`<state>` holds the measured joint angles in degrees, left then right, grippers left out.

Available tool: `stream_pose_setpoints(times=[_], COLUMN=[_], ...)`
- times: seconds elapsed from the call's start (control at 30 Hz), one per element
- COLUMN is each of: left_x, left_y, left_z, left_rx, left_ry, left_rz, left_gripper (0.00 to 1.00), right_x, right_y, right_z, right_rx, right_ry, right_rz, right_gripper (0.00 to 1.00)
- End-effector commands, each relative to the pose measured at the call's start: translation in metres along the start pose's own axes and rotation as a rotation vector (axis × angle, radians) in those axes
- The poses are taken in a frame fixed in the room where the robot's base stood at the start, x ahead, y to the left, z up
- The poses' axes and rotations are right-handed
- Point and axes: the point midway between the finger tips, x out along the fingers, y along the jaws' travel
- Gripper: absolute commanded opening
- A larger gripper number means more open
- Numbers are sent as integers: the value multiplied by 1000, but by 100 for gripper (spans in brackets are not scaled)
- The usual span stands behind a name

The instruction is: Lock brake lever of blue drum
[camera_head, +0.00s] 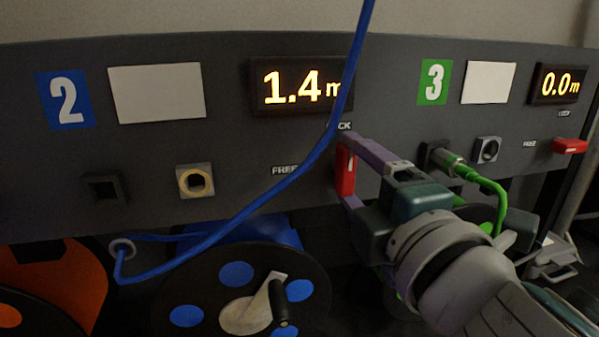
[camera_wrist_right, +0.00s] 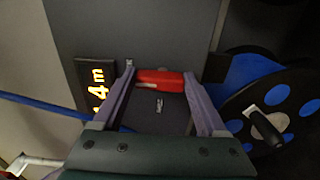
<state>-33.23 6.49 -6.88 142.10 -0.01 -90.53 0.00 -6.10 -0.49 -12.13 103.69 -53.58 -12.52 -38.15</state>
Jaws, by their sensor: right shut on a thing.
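The blue drum (camera_head: 235,285), with blue discs on its black flange and a crank, sits below the panel section marked with a blue 2. Its red brake lever (camera_head: 345,172) stands upright below the LOCK label, right of the FREE label (camera_head: 285,170). My right gripper (camera_head: 346,165) is shut on the lever, one finger above and one below it. In the right wrist view the red lever (camera_wrist_right: 160,80) lies between the two purple fingers, and the drum (camera_wrist_right: 275,105) is at right. The lever's pivot is partly hidden. My left gripper is not in view.
A blue cable (camera_head: 230,222) runs from a ring by the drum up across the panel, passing close left of the lever. The display (camera_head: 300,85) reads 1.4 m. Station 3 has a green connector (camera_head: 448,162) and another red lever (camera_head: 570,146). An orange drum (camera_head: 60,285) is at left.

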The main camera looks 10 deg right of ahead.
Motion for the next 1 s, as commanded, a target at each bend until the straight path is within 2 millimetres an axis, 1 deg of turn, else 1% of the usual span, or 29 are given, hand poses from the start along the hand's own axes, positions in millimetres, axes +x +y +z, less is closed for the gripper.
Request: stream_pose_setpoints(times=[0.27,0.3,0.47,0.5,0.77,0.87,1.0], left_x=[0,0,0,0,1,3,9], left_y=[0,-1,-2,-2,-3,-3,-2], left_z=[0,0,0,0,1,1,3], left_rx=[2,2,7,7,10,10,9], left_ry=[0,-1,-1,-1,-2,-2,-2], left_rz=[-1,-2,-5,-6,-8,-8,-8], left_gripper=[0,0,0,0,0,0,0], right_x=[0,0,0,0,-2,-10,-35], right_y=[1,1,0,0,0,-2,-4], right_z=[0,0,0,0,0,0,0], right_rx=[8,8,6,5,3,2,4], right_ry=[0,0,0,0,0,0,1], right_rz=[1,1,1,1,0,-1,-2], right_gripper=[19,79,97,100,100,100,100])
